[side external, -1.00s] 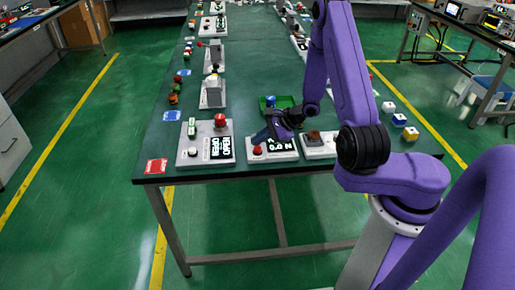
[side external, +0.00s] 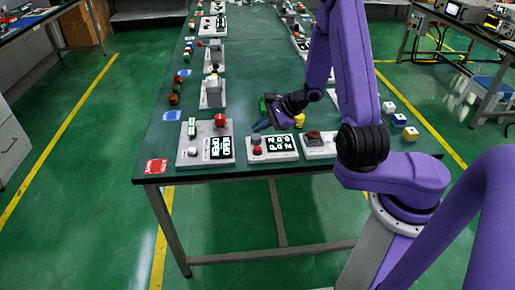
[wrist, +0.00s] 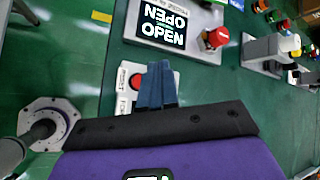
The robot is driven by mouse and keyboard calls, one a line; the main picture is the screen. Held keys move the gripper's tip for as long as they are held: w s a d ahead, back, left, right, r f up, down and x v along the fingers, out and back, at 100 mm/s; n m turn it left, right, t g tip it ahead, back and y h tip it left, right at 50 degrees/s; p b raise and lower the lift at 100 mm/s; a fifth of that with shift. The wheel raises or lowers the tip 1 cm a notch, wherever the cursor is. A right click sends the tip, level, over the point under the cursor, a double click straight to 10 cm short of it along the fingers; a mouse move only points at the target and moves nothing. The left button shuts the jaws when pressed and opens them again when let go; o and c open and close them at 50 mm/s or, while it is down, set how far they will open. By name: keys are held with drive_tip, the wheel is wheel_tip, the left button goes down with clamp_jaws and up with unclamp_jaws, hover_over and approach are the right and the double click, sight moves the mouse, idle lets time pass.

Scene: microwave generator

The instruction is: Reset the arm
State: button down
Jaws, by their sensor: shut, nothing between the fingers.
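My purple arm reaches over the long green table (side external: 230,60). My gripper (side external: 258,127) is shut and empty, held above the table just behind the control panel (side external: 272,148) with red buttons and a black-and-white display. In the wrist view my shut blue-grey fingers (wrist: 157,85) cover part of that panel (wrist: 131,78). The fingers are apart from the panel's buttons as far as the side view shows.
Left of it stands a panel with an OPEN display (side external: 219,148) and a red knob (side external: 220,120). Another panel (side external: 318,145) is on the right. Small cubes (side external: 399,120) sit at the right edge.

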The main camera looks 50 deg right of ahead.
drive_tip(key=a+r+n+g+y, duration=0.35)
drive_tip(key=a+n, duration=0.35)
drive_tip(key=a, duration=0.3)
drive_tip(key=s+a+r+n+g, duration=0.55)
drive_tip(key=s+a+n, duration=0.25)
drive_tip(key=s+n, duration=0.25)
drive_tip(key=s+d+r+n+h, duration=0.2)
drive_tip(key=s+d+n+h, duration=0.1)
drive_tip(key=s+n, duration=0.5)
drive_tip(key=s+d+r+n+t+h, duration=0.1)
drive_tip(key=s+d+n+h, duration=0.3)
drive_tip(key=s+n, duration=0.4)
drive_tip(key=shift+s+r+n, duration=0.35)
drive_tip(key=shift+s+r, duration=0.4)
drive_tip(key=shift+s, duration=0.2)
